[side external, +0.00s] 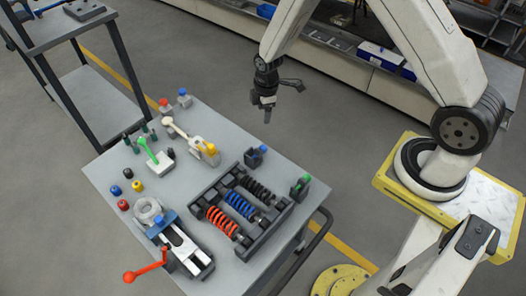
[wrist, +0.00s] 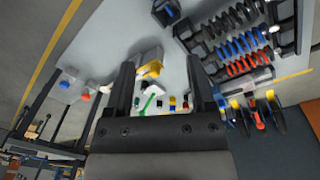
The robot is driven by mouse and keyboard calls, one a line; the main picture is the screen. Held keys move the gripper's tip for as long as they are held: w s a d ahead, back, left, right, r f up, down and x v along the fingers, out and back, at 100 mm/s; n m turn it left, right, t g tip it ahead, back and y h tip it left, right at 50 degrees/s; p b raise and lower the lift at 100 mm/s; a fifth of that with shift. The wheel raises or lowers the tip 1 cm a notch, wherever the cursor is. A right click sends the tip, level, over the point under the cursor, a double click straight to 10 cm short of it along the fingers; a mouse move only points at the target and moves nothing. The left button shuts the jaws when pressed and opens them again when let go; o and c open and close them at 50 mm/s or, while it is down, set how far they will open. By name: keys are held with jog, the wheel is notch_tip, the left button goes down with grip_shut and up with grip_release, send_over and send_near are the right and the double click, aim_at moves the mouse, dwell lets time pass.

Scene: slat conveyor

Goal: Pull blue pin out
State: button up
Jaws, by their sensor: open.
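A dark block with a blue top (side external: 262,148) stands near the table's back right edge in the side view, beside the spring rack. The same kind of dark block with blue (wrist: 165,11) shows at the top of the wrist view. A second blue knob (side external: 182,92) sits on a small grey base at the table's back corner; it shows at left in the wrist view (wrist: 64,85). I cannot tell which is the task's pin. My gripper (side external: 265,104) is open and empty, raised above the table's far side and apart from both.
The spring rack (side external: 270,235) and a vise with a red handle (side external: 145,270) fill the front. Several small coloured caps lie at left.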

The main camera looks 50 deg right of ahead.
aim_at(263, 146)
jog(key=f+n, duration=0.2)
jog(key=f, duration=0.2)
jog(key=w+d+f+n, duration=0.1)
jog(key=f+n, duration=0.1)
jog(key=f, duration=0.3)
jog(key=w+d+f+n+g, duration=0.1)
jog(key=f+n, duration=0.1)
jog(key=f, duration=0.3)
jog(key=shift+f, duration=0.2)
jog(key=shift+f, duration=0.15)
jog(key=shift+f, duration=3.1)
grip_shut()
